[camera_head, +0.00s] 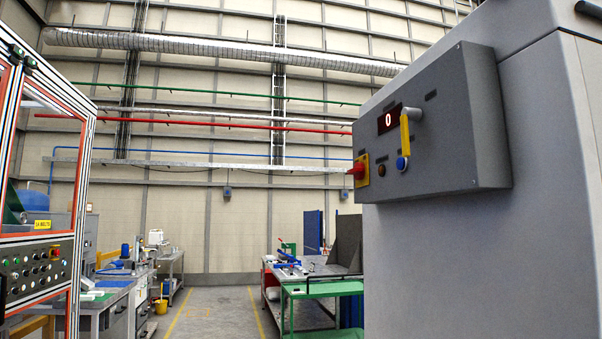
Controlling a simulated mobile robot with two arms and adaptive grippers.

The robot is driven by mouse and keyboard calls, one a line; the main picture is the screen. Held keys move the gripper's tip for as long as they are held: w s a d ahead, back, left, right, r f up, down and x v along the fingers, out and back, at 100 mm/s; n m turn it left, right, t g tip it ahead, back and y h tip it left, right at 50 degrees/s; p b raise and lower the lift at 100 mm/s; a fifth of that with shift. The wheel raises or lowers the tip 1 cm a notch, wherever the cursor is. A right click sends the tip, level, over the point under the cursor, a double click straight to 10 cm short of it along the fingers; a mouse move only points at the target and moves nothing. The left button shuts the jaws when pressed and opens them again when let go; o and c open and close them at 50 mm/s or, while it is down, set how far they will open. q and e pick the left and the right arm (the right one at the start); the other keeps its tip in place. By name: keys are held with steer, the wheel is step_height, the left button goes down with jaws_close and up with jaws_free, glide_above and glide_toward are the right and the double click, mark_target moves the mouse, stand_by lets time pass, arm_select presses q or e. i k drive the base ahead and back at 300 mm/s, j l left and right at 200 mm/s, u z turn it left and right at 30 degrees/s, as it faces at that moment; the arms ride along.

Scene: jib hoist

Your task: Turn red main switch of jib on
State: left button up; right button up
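A red rotary switch (357,171) on a yellow plate (362,172) sits at the lower left of a dark grey control panel (450,150). The panel is fixed to a large grey cabinet (560,240) on the right. On the panel are a small red-lit display (389,119) reading 0, a yellow lever (404,140) beside a grey knob, a dark reddish button (382,170) and a blue button (402,164). The exact position of the red switch is too small to tell. Neither of my grippers shows in the head view.
A framed machine (40,180) with orange edging and a button panel (36,268) stands at the left. A green table (320,291) stands left of the cabinet. Between them is open floor (215,312) with yellow lines. Workbenches (110,300) stand further back.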

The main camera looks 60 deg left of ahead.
mark_target(359, 171)
steer(key=u, duration=1.65)
